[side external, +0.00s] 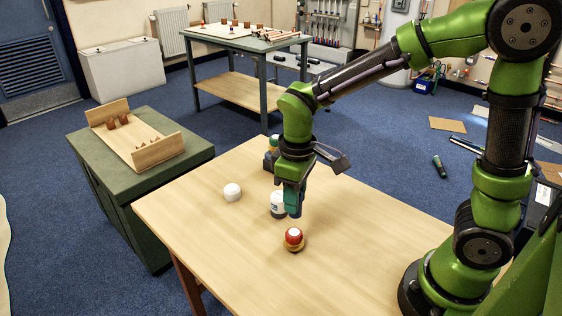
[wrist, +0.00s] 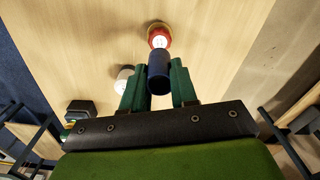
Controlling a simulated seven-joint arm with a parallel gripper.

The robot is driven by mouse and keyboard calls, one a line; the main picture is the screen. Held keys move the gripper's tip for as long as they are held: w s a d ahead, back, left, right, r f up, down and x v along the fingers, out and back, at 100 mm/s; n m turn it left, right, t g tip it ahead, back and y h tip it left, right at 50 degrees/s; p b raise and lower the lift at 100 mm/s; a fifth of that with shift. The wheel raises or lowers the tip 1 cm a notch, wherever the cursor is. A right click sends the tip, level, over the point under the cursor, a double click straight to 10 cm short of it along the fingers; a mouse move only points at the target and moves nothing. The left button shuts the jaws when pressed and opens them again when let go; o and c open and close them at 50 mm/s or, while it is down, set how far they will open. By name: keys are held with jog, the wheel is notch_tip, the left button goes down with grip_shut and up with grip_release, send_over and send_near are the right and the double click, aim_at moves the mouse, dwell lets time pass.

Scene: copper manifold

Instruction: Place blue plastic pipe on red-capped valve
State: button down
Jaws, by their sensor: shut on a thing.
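My gripper (wrist: 158,84) is shut on the blue plastic pipe (wrist: 160,72), a short dark-blue cylinder between its two green fingers. In the side external view my gripper (side external: 293,206) points down above the table, and the fingers largely hide the pipe. The red-capped valve (side external: 293,236) stands on the table just in front of and below the gripper, with a white top and a brass-coloured base. In the wrist view the valve (wrist: 159,36) shows just beyond the pipe's end. The pipe looks above the table and apart from the valve; the exact gap is unclear.
A white-topped jar (side external: 277,207) stands close beside my gripper. A white round object (side external: 232,192) lies to the left, and a dark object (side external: 268,161) stands behind. The wooden table (side external: 220,240) is clear at front left. A wooden rack (side external: 158,151) sits on the green cabinet.

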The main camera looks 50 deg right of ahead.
jog(key=shift+f, duration=2.7)
jog(key=shift+f, duration=0.1)
jog(key=c, duration=0.9)
grip_release()
notch_tip(320, 180, up, 12)
jog(key=shift+s+r, duration=0.1)
jog(key=shift+s+d+r+m+t+y, duration=0.35)
jog(key=shift+s+d+r+m+t, duration=0.45)
jog(key=shift+s+m+t, duration=0.5)
jog(key=shift+s+d+r+m+t+y, duration=0.3)
jog(key=shift+s+d+r+m+t, duration=0.5)
jog(key=shift+s+m+t, duration=0.6)
jog(key=shift+s+d+r+m+t+y, duration=0.35)
jog(key=shift+s+d+r+m+t, duration=0.5)
jog(key=shift+s+m, duration=0.55)
jog(key=shift+s+a+n, duration=0.1)
jog(key=shift+n, duration=0.2)
